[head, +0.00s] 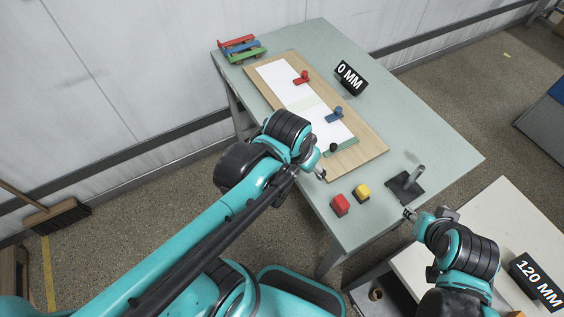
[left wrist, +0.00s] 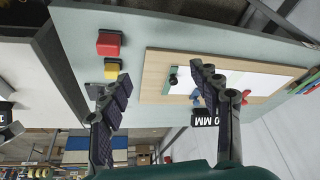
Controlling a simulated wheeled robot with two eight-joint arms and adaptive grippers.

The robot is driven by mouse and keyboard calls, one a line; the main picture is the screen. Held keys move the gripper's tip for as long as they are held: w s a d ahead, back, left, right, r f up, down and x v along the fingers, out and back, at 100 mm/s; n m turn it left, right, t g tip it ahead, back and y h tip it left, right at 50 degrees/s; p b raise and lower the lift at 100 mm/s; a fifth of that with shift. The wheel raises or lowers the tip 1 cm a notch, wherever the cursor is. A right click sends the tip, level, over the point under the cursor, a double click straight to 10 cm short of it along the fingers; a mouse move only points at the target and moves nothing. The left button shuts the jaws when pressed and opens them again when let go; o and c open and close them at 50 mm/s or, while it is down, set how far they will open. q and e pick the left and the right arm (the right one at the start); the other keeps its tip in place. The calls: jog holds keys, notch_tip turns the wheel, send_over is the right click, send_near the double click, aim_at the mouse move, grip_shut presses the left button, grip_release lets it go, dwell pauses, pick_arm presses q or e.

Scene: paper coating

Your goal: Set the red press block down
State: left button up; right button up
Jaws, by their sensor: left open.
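The red press block (head: 340,204) stands upright on the grey-green table, close to its near edge, left of a yellow block (head: 362,193). In the left wrist view the red block (left wrist: 109,42) and yellow block (left wrist: 111,70) stand beside each other near the left fingers. My left gripper (head: 319,173) is open and empty, apart from the red block and behind it to the left, near the board's near corner. Its spread fingers show in the left wrist view (left wrist: 155,84). My right gripper (head: 409,215) is at the table's near right edge; its finger gap is too small to tell.
A wooden board (head: 374,148) carries white paper (head: 280,79), a red-handled tool (head: 302,77), a blue-handled tool (head: 335,114) and a dark knob. A black stand with a post (head: 405,185) is at right. Coloured bars (head: 240,47) and a "0 MM" sign (head: 350,77) lie farther back.

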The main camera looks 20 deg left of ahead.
pick_arm(q)
jog(key=s+a+n+t, duration=0.2)
jog(key=a, duration=0.3)
jog(key=shift+s+a+r+n+t+y, duration=0.3)
jog(key=shift+a+r+t+y, duration=0.05)
jog(key=shift+r+t+y, duration=0.05)
notch_tip(320, 180, down, 4)
jog(key=b, duration=0.4)
jog(key=shift+f, duration=0.1)
dwell(0.3)
